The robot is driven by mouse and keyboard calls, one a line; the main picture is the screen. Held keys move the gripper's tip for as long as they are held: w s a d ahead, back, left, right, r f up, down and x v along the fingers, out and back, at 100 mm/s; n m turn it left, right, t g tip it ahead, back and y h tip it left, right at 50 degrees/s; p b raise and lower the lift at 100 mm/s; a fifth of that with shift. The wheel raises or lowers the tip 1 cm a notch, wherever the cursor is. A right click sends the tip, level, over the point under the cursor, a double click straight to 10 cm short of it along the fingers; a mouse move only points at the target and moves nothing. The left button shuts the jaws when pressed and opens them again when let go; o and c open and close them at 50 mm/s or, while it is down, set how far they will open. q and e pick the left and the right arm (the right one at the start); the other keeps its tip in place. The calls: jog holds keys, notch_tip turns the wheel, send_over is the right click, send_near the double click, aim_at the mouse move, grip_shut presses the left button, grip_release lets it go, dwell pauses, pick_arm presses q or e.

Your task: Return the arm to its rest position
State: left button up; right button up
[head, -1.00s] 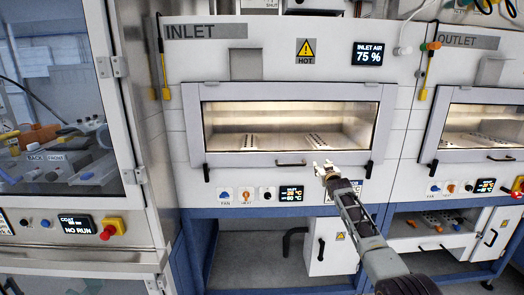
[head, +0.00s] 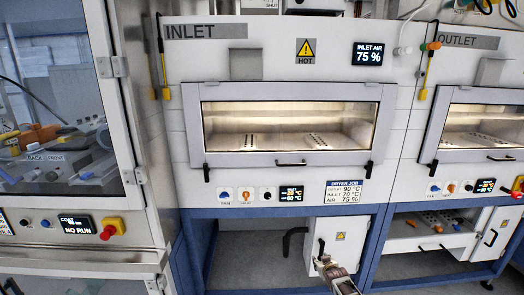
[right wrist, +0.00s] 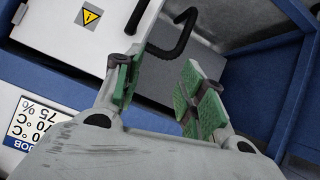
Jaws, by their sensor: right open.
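My right gripper (head: 324,261) is low in the head view, in front of the white cabinet door under the inlet oven. In the right wrist view its two green-padded fingers (right wrist: 160,92) stand apart with nothing between them. My left gripper does not show in the head view.
The inlet oven (head: 191,120) has a closed glass window and a row of controls below it. A white cabinet door (head: 343,222) with a warning sign and a blue frame (head: 197,245) are close to my right gripper. A glass-doored cabinet (head: 130,120) stands at left.

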jog(key=s+f+g, duration=0.3)
jog(key=s+f, duration=1.2)
jog(key=s, duration=0.2)
jog(key=s+f+g, duration=0.2)
jog(key=s+f, duration=1.2)
jog(key=s, duration=0.3)
jog(key=s+f+g, duration=0.2)
jog(key=s+f, duration=0.3)
jog(key=s, duration=1.4)
jog(key=s+a+f+g, duration=0.1)
jog(key=s+f+g, duration=0.2)
jog(key=s, duration=1.7)
notch_tip(320, 180, down, 2)
jog(key=shift+s+f, duration=0.1)
jog(key=shift+s, duration=0.15)
jog(key=shift+a, duration=0.1)
